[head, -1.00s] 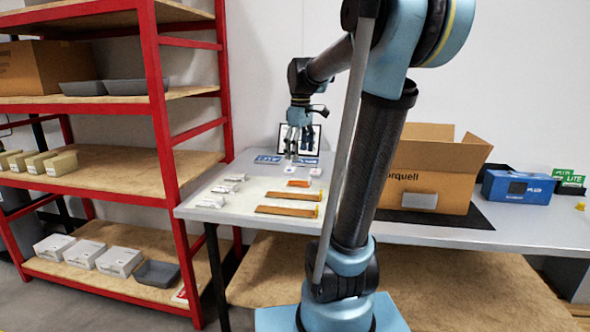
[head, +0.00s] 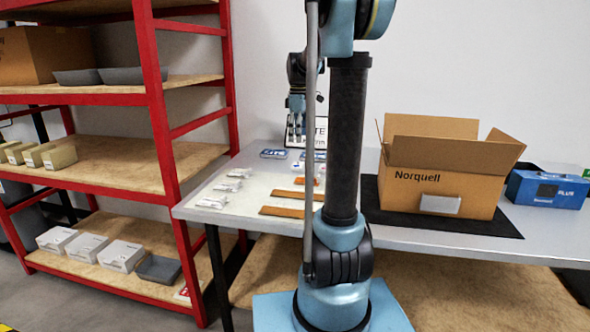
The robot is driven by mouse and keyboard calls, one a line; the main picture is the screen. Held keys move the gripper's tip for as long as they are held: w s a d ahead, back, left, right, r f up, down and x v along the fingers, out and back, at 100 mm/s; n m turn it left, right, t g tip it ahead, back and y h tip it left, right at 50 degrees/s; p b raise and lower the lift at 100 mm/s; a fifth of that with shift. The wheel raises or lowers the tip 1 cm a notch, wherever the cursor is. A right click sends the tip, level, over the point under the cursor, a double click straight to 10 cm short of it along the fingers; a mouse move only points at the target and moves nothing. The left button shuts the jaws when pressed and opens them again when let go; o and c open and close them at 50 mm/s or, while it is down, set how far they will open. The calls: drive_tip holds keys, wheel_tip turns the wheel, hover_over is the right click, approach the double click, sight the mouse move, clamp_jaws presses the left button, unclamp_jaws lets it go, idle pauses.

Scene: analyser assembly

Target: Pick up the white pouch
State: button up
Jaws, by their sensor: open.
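Several small white pouches lie in a column on the left part of the table: a far one (head: 240,172), a middle one (head: 228,186) and a near one (head: 212,202). My gripper (head: 295,128) is open and hangs above the back of the table, to the right of and beyond the pouches. It is small in the view and partly covered by my own arm. Nothing can be seen between its fingers.
Brown strips (head: 282,212) lie right of the pouches, and blue-and-white cards (head: 273,153) lie behind. An open Norquell carton (head: 440,180) stands on a black mat (head: 490,222), beside a blue box (head: 546,190). A red-framed shelf (head: 160,120) stands close to the table's left edge.

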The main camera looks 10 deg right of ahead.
hover_over(297, 164)
drive_tip(key=f, duration=0.6)
drive_tip(key=shift+d+f, duration=0.2)
drive_tip(key=shift+d, duration=0.05)
drive_tip(key=shift+a+f, duration=0.2)
drive_tip(key=shift+f, duration=2.4)
drive_tip(key=c, duration=1)
